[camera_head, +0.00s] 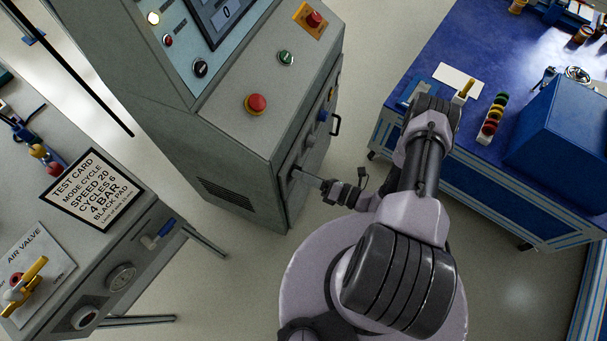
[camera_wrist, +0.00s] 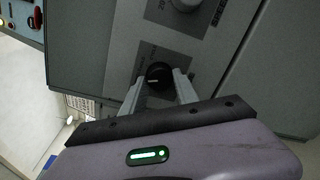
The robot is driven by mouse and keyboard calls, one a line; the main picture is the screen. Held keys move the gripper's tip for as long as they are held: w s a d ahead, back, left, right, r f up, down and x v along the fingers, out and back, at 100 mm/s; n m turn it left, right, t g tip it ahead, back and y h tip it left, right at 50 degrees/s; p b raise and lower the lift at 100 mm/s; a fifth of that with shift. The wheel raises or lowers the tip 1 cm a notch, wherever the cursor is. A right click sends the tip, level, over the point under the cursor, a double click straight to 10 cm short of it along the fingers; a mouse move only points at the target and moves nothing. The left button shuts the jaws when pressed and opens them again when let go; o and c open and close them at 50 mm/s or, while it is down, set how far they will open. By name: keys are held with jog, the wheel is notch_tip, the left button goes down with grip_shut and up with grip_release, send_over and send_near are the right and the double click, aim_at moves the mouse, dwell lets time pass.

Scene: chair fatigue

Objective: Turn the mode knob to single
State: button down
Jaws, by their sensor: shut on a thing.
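The mode knob is most likely the black round knob (camera_wrist: 159,73) with a white pointer line, on a grey label plate of the cabinet in the wrist view. In the head view my gripper (camera_head: 299,174) reaches the side panel of the grey cabinet (camera_head: 235,150). The knob itself cannot be made out there.
A lighter knob (camera_wrist: 186,4) sits above on the same panel. The cabinet top has a red button (camera_head: 256,104) and a green button (camera_head: 286,57). A test card (camera_head: 92,190) reading "mode cycle" lies on the left bench. A blue workbench (camera_head: 440,45) stands right.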

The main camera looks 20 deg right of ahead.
jog(key=c, duration=0.9)
grip_release()
jog(key=p+v, duration=0.3)
jog(key=v, duration=1.4)
jog(key=shift+s+d, duration=0.1)
jog(key=shift+d, duration=0.1)
jog(key=shift+r, duration=0.1)
